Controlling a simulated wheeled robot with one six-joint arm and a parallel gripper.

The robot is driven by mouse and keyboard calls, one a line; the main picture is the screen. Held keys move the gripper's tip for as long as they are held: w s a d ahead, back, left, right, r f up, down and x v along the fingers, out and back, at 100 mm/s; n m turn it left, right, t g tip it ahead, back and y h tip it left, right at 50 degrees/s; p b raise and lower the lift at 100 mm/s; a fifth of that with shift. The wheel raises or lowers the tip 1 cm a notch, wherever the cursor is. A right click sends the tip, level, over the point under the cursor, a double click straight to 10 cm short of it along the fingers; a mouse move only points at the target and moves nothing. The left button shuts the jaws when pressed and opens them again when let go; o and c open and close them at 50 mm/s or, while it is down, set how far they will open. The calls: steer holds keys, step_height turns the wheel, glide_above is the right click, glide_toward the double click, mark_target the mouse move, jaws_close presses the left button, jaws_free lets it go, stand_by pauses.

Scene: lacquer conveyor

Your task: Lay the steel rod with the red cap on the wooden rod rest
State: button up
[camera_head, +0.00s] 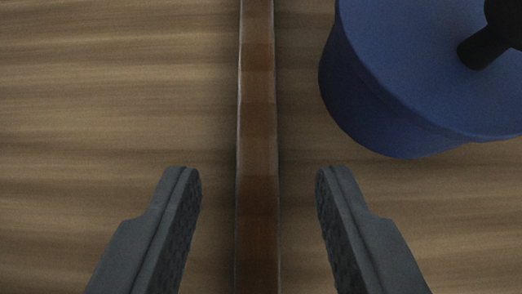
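A long, narrow brown bar (257,120) with pale edges and darker bands runs from the top edge to the bottom edge of the view. From this view I cannot tell whether it is the wooden rod rest or the steel rod mirroring brown wood. Both its ends are out of view, and no red cap shows. My gripper (259,178) is open, with one finger on each side of the bar in the picture. There is a gap on both sides, and nothing is held. The height of the fingers relative to the bar is unclear.
A blue round container (400,90) with a black knob (488,45) stands at the upper right, close to the bar and ahead of the right finger. The wood-grain surface (110,100) to the left of the bar is clear.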

jaws_close()
stand_by(0.3)
